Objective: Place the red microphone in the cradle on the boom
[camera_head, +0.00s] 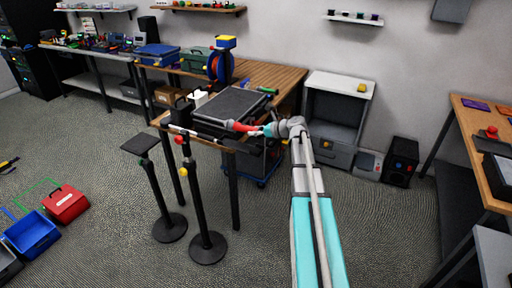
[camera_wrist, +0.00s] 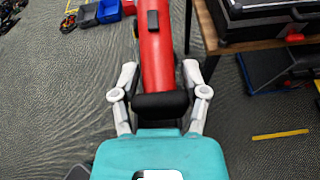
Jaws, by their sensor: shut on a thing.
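The red microphone (camera_head: 242,127) is held out level to the left of my gripper (camera_head: 259,130), in front of the black case on the wooden table. In the wrist view the red microphone (camera_wrist: 157,50) points away from the gripper (camera_wrist: 159,74). Its black end lies between the two pale fingers, which are shut on it. A black floor stand (camera_head: 195,195) with a red knob carries a thin, pale-and-dark boom (camera_head: 205,138) running right below the microphone. The cradle is too small to make out clearly. The microphone appears apart from the boom.
A black case (camera_head: 230,106) lies on the wooden table (camera_head: 270,76) behind the microphone. Another stand with a flat top (camera_head: 140,143) is at left. A blue bin (camera_head: 32,234) and red toolbox (camera_head: 66,204) are on the floor. The front floor is open.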

